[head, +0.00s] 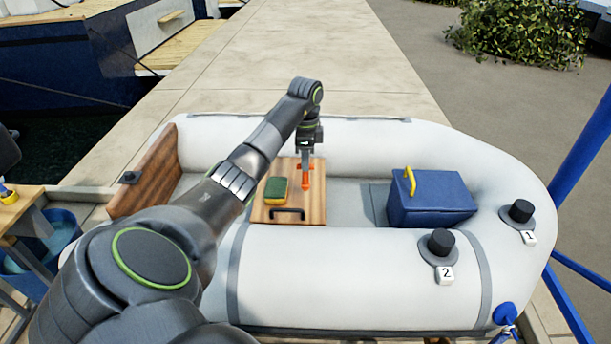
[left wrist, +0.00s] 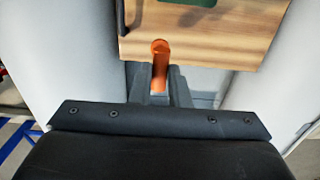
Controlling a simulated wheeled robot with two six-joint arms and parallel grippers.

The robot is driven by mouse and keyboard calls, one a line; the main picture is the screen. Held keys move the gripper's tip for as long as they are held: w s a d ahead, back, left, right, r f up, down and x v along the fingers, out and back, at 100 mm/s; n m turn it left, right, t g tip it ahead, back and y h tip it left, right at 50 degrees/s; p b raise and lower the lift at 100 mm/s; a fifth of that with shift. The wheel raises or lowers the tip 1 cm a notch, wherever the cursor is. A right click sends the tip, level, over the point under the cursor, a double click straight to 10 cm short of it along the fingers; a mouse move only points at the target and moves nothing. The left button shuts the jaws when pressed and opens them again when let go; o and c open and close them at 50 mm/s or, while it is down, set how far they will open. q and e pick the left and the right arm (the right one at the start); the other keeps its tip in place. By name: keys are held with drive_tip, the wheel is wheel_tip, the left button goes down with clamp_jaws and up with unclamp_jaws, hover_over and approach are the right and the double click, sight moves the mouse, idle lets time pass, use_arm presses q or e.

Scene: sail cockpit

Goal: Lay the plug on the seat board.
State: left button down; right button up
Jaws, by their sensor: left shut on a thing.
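The orange plug (head: 305,183) is between the fingertips of my left gripper (head: 305,165), which is shut on it and points down. The plug is over the right part of the wooden seat board (head: 316,209); whether it touches the wood I cannot tell. In the left wrist view the plug (left wrist: 160,62) sticks out from the fingers with its round end over the edge area of the board (left wrist: 235,42). My right gripper is not in view.
A green and yellow sponge (head: 276,190) lies on the board, left of the plug, and a black handle (head: 287,213) is at its near edge. A blue box (head: 432,200) with a yellow handle stands to the right.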

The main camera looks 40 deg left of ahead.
sight(306, 184)
use_arm(q)
wheel_tip(306, 184, down, 5)
drive_tip(key=shift+f, duration=0.4)
drive_tip(key=c, duration=1.4)
unclamp_jaws()
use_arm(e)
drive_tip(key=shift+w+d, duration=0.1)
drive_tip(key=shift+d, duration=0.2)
